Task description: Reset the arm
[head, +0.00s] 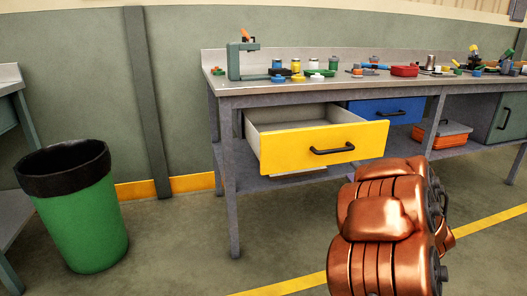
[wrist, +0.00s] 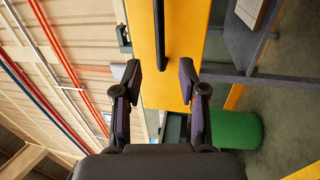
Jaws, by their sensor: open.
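My gripper (wrist: 160,80) shows in the wrist view with its two dark fingers apart and nothing between them. Beyond the fingers is the yellow drawer front (wrist: 176,60) with its dark handle (wrist: 159,30); the fingers look apart from the handle. In the head view my copper-coloured arm (head: 385,225) fills the lower right, and my gripper does not show there. The yellow drawer (head: 325,146) hangs open under the workbench, its handle (head: 332,149) facing out. The visible inside of the drawer looks empty.
The workbench (head: 300,91) carries several small tools and pots. A blue drawer (head: 388,109) sits right of the yellow one. An orange box (head: 440,134) lies on the lower shelf. A green bin (head: 80,215) stands at left. Floor between bin and arm is clear.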

